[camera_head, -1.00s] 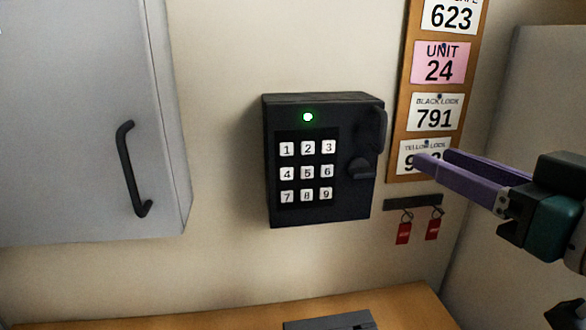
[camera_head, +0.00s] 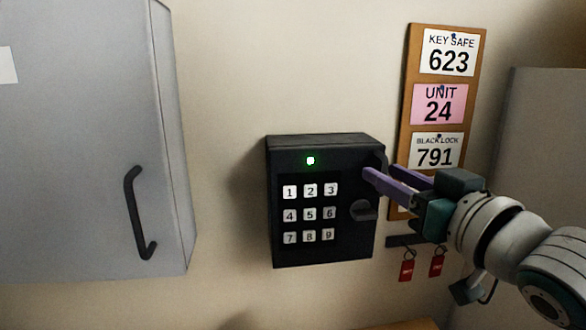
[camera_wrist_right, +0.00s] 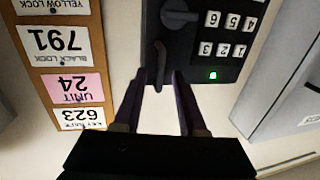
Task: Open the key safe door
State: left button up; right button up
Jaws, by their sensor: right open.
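The black key safe (camera_head: 288,255) is mounted on the wall, with a number keypad and a green light lit at its top. Its door looks shut. A dark knob (camera_head: 362,210) sits right of the keys, and a dark upright handle (camera_head: 383,160) is at the door's right edge, partly hidden by my gripper. My right gripper (camera_head: 368,182) is open, its purple fingers at the safe's right side near the handle. In the right wrist view the handle (camera_wrist_right: 161,65) reaches down between the two fingers (camera_wrist_right: 159,85); contact cannot be told. My left gripper is out of view.
A grey cabinet (camera_head: 80,130) with a black handle stands at the left. A board (camera_head: 412,60) with number cards hangs right of the safe. Red-tagged keys (camera_head: 407,270) hang from a dark rail below it. A grey surface is at the far right.

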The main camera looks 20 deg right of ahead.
grip_shut()
dwell(1.4)
